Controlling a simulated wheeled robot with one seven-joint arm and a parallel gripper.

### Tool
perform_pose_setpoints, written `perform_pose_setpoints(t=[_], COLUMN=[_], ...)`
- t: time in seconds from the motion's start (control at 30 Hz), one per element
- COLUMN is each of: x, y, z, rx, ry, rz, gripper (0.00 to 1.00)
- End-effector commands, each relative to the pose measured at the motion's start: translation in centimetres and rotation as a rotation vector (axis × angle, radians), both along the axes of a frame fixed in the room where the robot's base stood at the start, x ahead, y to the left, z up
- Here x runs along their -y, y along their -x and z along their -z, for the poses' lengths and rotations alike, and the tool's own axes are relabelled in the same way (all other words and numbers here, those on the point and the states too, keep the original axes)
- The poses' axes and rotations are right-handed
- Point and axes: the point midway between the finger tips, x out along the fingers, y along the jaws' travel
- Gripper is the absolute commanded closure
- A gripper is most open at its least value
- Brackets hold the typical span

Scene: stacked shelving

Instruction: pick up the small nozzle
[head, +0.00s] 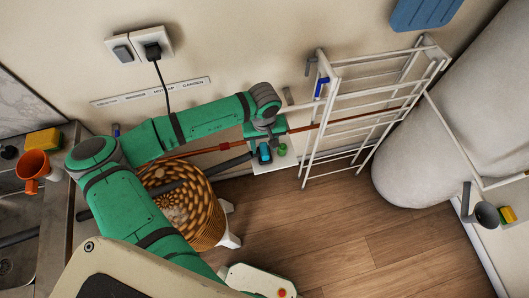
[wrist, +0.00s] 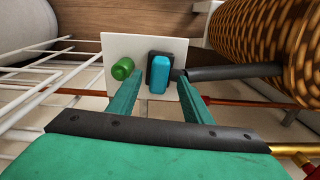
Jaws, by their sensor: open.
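My gripper (wrist: 160,88) is open in the wrist view, its two green fingers pointing at a small white shelf (wrist: 111,48). A blue block with a dark backing (wrist: 160,76) lies between the fingertips, with no clear contact. A small green cylinder (wrist: 122,69) is just left of it, by the left fingertip. I cannot tell for sure which of these is the small nozzle. In the head view my gripper (head: 264,134) is over the same shelf (head: 262,166), near the blue block (head: 265,153) and green cylinder (head: 282,149).
A dark tube (wrist: 225,73) reaches the block from the right, near a woven basket (wrist: 265,35). A white wire rack (head: 350,100) stands to the right in the head view. A reddish-brown rod (head: 205,150) runs behind my gripper. The wooden floor (head: 330,240) is clear.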

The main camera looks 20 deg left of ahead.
Motion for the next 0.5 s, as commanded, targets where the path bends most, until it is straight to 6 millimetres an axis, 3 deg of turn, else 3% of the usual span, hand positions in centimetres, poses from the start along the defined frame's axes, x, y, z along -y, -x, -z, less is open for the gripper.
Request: perform_pose_setpoints(t=[0.2,0.5], x=[0.1,0.0], y=[-0.1,0.0], z=[2.6,3.0], rx=[-0.001,0.0], ry=[0.001,0.0], rz=[0.0,-0.002], gripper=[0.55,0.55])
